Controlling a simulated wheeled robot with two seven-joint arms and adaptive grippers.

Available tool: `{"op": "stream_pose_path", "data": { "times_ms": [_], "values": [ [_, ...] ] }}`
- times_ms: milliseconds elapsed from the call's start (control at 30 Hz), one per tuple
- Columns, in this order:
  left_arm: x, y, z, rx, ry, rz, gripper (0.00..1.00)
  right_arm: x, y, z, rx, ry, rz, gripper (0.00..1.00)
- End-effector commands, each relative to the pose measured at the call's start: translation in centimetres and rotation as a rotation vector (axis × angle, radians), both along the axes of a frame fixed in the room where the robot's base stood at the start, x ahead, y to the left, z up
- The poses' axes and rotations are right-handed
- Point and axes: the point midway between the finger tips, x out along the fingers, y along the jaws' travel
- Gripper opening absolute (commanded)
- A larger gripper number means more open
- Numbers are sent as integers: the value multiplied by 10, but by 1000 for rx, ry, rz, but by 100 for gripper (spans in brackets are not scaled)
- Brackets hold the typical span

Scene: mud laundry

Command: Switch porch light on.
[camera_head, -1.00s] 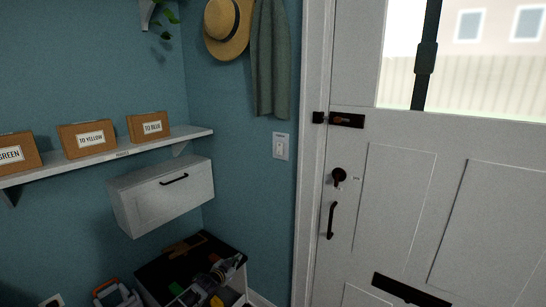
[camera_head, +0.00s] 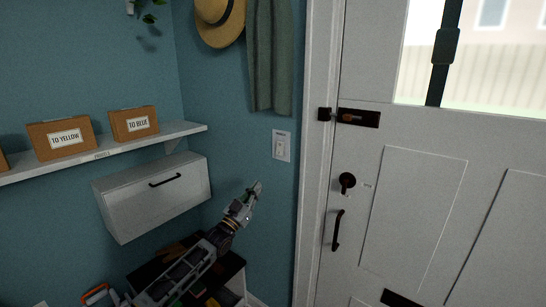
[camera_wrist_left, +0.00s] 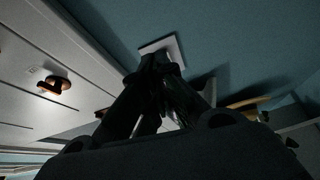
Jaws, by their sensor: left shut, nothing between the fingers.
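A white light switch plate (camera_head: 282,146) is on the teal wall, just left of the door frame. My left gripper (camera_head: 256,188) is shut and empty, below and to the left of the plate and apart from it in the head view. In the left wrist view the switch plate (camera_wrist_left: 162,48) shows just beyond the tips of my left gripper (camera_wrist_left: 156,60), which partly cover it. The rocker's position is too small to tell. My right gripper is not in view.
The white door (camera_head: 410,190) with its dark knob (camera_head: 347,180) and pull handle (camera_head: 337,230) is at right. A hanging green cloth (camera_head: 270,60) and a straw hat (camera_head: 220,22) are above the switch. A white wall cabinet (camera_head: 155,197) and a shelf (camera_head: 100,153) with boxes are at left.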

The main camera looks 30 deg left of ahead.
Motion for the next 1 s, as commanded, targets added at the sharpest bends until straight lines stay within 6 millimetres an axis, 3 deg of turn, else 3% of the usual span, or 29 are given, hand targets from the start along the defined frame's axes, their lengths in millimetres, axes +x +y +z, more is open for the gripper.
{"op": "stream_pose_path", "data": {
  "times_ms": [200,500,1000],
  "values": [
    [-10,-7,24,-44,-84,-35,0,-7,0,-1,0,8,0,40],
    [-21,-7,40,-85,-170,-59,0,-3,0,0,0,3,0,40],
    [-24,-7,44,-98,-193,-72,0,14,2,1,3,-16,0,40]
  ]
}}
